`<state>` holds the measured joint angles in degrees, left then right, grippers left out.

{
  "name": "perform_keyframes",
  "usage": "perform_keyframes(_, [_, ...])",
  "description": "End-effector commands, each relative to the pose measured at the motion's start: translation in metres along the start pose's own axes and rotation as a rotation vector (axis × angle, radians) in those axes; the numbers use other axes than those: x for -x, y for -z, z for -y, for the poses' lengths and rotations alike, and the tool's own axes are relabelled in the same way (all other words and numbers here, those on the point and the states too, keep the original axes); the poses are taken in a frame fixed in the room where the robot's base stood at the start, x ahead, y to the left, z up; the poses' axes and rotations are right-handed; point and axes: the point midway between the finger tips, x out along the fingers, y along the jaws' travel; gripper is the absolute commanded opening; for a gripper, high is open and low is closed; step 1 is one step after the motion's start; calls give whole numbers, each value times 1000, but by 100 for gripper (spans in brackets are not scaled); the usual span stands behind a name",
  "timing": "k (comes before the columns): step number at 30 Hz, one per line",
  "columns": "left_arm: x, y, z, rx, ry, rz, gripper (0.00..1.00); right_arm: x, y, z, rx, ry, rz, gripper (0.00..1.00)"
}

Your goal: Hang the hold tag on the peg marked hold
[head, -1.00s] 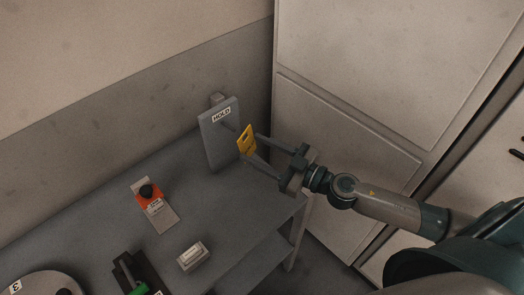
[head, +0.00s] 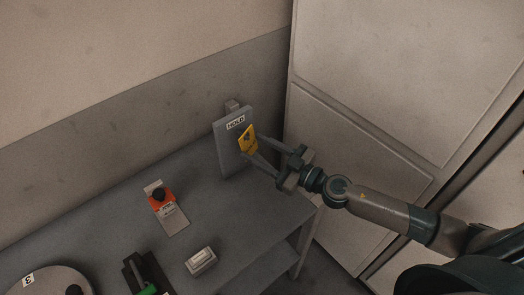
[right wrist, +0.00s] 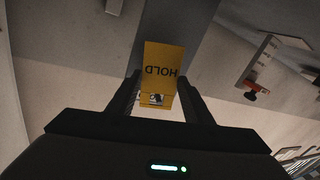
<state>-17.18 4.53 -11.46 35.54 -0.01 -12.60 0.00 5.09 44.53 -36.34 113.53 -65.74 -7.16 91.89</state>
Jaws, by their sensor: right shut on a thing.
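The yellow hold tag (head: 248,144) is upright in front of the grey board (head: 229,153) marked HOLD. My right gripper (head: 252,146) is shut on the tag by its side edges. In the right wrist view the tag (right wrist: 160,60) sits between the two fingers (right wrist: 160,88), its word HOLD upside down. A dark spot shows at the tag's hole in the head view, and a small dark thing shows there in the wrist view. It may be the peg, but I cannot tell whether it passes through. My left gripper is not in view.
The board stands at the back right of the grey table (head: 215,210). An orange and grey switch piece (head: 165,207), a small pale block (head: 201,261), a green-handled dark device (head: 146,281) and a round disc (head: 45,283) are on the table. A large pale cabinet (head: 390,90) stands right.

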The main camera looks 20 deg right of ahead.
Motion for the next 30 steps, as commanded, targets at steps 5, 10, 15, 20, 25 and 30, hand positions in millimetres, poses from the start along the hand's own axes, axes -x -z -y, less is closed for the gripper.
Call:
perform_keyframes(5, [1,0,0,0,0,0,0,-9,-2,-1,1,0,-1,25])
perform_keyframes(10, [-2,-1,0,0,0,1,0,-15,-6,-2,0,0,-1,25])
perform_keyframes(15, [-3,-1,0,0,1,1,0,-19,-9,-3,-1,0,-2,25])
perform_keyframes(20, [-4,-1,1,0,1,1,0,-20,-10,-3,1,1,-1,25])
perform_keyframes(25, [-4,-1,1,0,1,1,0,-20,-10,-3,1,1,-1,25])
perform_keyframes(30, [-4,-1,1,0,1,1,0,-20,-10,-3,1,1,-1,25])
